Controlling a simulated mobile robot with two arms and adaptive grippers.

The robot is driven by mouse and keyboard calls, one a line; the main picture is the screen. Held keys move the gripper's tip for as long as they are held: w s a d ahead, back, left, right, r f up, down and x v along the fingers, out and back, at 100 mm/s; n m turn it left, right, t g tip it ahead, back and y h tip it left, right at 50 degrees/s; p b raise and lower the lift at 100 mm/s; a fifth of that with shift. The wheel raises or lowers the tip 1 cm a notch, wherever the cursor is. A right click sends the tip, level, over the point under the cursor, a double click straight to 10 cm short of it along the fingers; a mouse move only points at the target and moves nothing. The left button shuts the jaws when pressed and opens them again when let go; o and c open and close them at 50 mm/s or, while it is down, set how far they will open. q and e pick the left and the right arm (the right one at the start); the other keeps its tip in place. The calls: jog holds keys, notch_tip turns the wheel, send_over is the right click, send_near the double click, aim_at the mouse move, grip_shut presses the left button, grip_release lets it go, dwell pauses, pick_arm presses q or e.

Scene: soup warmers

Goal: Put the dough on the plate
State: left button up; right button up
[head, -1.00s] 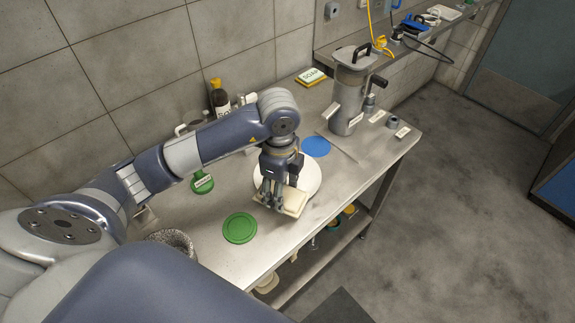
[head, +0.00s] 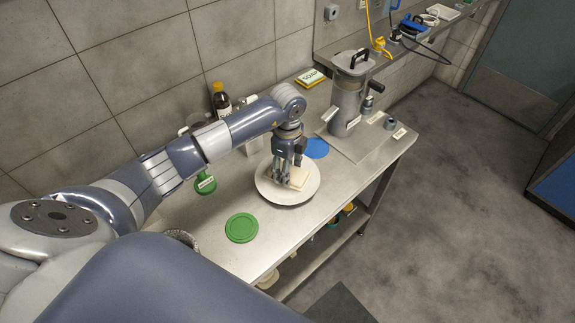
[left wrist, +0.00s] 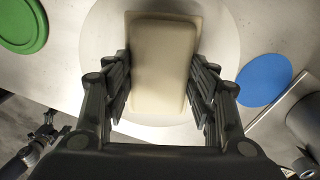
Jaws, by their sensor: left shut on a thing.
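The dough (head: 299,177) is a pale, cream-coloured rounded block. My left gripper (head: 284,182) is shut on it, with its fingers on both sides of the block. The left wrist view shows the dough (left wrist: 160,60) between the two fingers of the gripper (left wrist: 162,85). The white round plate (head: 290,198) is directly beneath the dough on the steel table. I cannot tell whether the dough touches the plate. The plate (left wrist: 215,40) also shows behind the dough in the left wrist view.
A green disc (head: 241,228) lies left of the plate and a blue disc (head: 317,148) lies behind it. A steel machine (head: 349,95) stands at the back right. A dark bottle (head: 221,101) and a soap packet (head: 310,78) are along the wall.

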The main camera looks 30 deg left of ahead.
pick_arm(q)
jog(key=shift+f, duration=0.25)
jog(key=o, duration=1.1)
jog(key=shift+o, duration=0.2)
jog(key=shift+r, duration=0.25)
notch_tip(320, 180, up, 12)
jog(key=b, duration=0.3)
jog(key=shift+f, duration=0.15)
